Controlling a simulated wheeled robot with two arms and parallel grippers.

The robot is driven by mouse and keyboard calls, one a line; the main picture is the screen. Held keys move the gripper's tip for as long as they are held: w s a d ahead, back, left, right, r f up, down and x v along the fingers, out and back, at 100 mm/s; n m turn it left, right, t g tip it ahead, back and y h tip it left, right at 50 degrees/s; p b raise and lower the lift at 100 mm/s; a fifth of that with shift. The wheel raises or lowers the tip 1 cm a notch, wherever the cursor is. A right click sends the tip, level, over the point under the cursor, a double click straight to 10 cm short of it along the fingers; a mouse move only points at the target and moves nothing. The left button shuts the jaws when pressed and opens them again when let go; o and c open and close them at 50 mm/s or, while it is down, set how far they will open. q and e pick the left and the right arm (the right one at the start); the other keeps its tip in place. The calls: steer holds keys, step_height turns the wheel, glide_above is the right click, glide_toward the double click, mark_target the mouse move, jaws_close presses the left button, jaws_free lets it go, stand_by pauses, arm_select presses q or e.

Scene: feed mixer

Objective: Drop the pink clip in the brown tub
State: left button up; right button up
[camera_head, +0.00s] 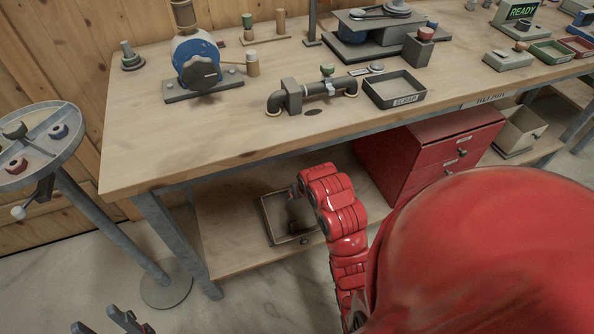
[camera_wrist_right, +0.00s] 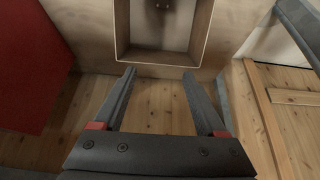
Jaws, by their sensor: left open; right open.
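I cannot make out a pink clip in either view. A brownish open tub (camera_head: 268,222) sits on the lower shelf under the workbench, partly behind my red right arm. Its inside holds dark patches that I cannot identify. In the right wrist view a square tub (camera_wrist_right: 122,35) lies just beyond the fingertips, cut off by the top edge. My right gripper (camera_wrist_right: 158,75) is open, with nothing between its fingers; in the head view it is hidden by the arm. My left gripper (camera_head: 112,318) is open and empty at the bottom left, away from the bench.
The bench top (camera_head: 150,140) overhangs the lower shelf (camera_head: 225,245). A red drawer cabinet (camera_head: 425,160) stands right of the tub, with another tub (camera_head: 520,130) beyond it. A scrap tray (camera_head: 395,90) sits on the bench. A round stand (camera_head: 40,145) with several knobs is at left.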

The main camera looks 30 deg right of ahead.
steer(key=p+v, duration=0.7)
steer(key=v, duration=0.1)
stand_by(0.4)
steer(key=shift+s+r, duration=0.1)
stand_by(0.6)
